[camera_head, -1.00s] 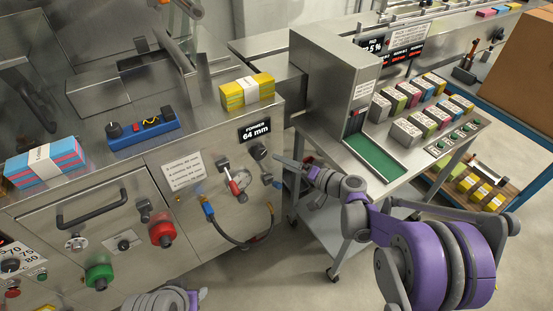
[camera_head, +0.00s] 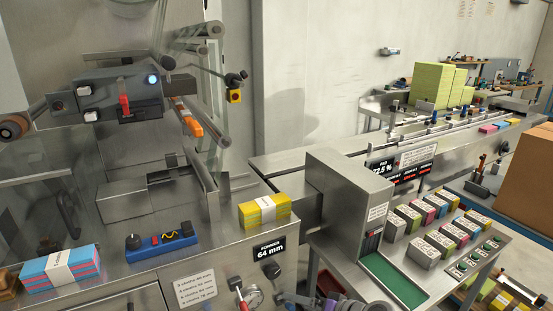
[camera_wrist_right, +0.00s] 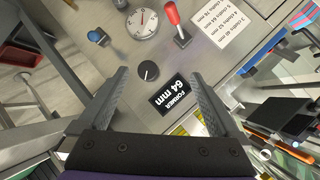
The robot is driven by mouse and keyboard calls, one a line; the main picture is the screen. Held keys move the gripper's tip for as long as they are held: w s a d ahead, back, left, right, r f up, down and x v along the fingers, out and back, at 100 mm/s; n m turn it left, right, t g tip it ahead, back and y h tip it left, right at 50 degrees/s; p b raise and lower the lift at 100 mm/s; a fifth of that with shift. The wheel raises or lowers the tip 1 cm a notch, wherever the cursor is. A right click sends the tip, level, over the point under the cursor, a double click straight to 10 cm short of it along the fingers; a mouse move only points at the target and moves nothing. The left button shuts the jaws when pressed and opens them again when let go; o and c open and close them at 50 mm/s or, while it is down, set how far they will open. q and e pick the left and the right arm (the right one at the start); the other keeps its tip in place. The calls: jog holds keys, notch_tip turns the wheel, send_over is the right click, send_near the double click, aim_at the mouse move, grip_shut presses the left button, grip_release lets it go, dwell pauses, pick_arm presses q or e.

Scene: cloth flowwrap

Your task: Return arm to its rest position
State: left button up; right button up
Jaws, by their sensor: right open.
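My right gripper (camera_head: 290,297) shows at the bottom edge of the head view, in front of the machine's front panel; most of its arm is out of frame. In the right wrist view my right gripper (camera_wrist_right: 158,95) is open, its two dark fingers spread with nothing held between them. A black knob (camera_wrist_right: 148,71) and the "FORMER 64 mm" label (camera_wrist_right: 174,94) show beyond and between the fingers. That label also shows in the head view (camera_head: 268,252). My left gripper is not in view.
A yellow cloth stack (camera_head: 264,211) and a blue-pink stack (camera_head: 61,270) lie on the steel machine top. A cart (camera_head: 345,268) with a green-floored chute (camera_head: 394,279) and several wrapped packs stands right. A red lever (camera_wrist_right: 175,20) and gauge (camera_wrist_right: 142,24) are near the gripper.

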jog(key=s+d+r+g+h+p, duration=0.1)
jog(key=s+d+r+h+p, duration=0.1)
jog(key=s, duration=1)
jog(key=s+d+r+n+g+h+p, duration=0.1)
jog(key=s+d+r+h+p, duration=0.2)
jog(key=s, duration=0.9)
jog(key=d+h+p, duration=0.2)
jog(key=d+h, duration=0.2)
jog(key=d, duration=0.1)
jog(key=shift+s+d+r+g+p, duration=0.25)
jog(key=shift+s+r+g+p, duration=0.05)
jog(key=shift+g, duration=0.1)
